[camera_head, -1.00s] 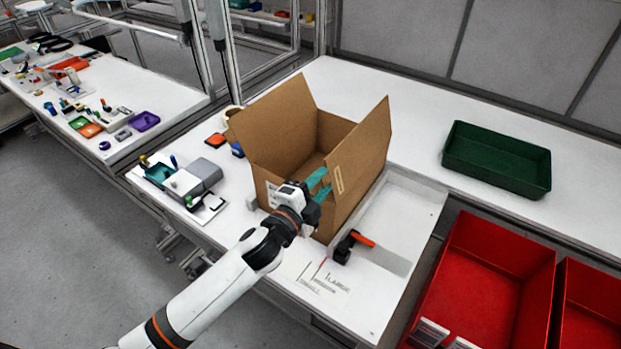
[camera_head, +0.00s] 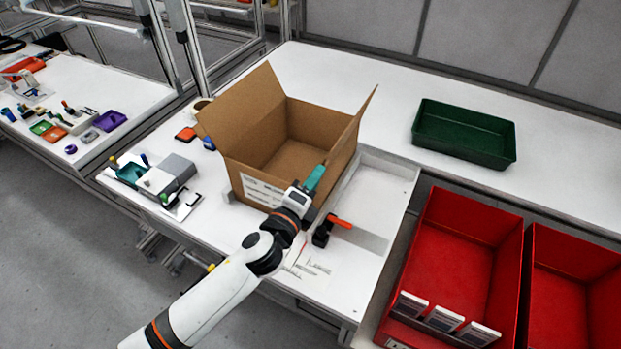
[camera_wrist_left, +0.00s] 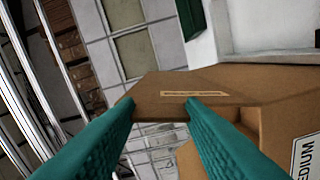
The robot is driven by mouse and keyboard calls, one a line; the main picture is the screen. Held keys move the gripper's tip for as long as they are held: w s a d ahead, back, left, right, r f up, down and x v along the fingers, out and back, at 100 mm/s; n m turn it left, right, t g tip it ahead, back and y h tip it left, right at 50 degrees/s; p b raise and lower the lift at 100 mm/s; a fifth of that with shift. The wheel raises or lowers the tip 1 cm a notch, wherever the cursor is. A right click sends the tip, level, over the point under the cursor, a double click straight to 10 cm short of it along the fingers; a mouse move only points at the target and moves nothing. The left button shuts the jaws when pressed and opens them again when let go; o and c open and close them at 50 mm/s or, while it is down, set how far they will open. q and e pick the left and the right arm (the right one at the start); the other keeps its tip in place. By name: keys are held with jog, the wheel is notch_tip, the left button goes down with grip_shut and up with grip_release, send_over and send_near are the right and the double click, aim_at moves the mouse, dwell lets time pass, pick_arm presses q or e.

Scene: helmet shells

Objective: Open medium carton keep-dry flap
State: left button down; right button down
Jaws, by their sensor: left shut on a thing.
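The medium carton (camera_head: 262,192) is a brown box on the white table, with its top open. Its left flap (camera_head: 240,110) stands up and leans outward. Its right flap (camera_head: 350,124) stands up, tilted outward and seen nearly edge-on. In the left wrist view a flap (camera_wrist_left: 168,106) with a pale printed strip lies between the teal fingers, and the word MEDIUM shows on the carton (camera_wrist_left: 272,118). My left gripper (camera_head: 316,176) is at the carton's near right corner, shut on the flap; the exact contact is hard to see. My right gripper is out of view.
A black and orange clamp-like tool (camera_head: 325,230) lies right of my left gripper. A grey device (camera_head: 165,175) stands left of the carton. A green tray (camera_head: 463,133) and red bins (camera_head: 470,250) are to the right. Table behind the carton is clear.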

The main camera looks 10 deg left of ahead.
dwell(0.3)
pick_arm(q)
jog(key=c, duration=0.9)
grip_release()
jog(key=shift+b+v, duration=1.55)
jog(key=shift+v, duration=4.45)
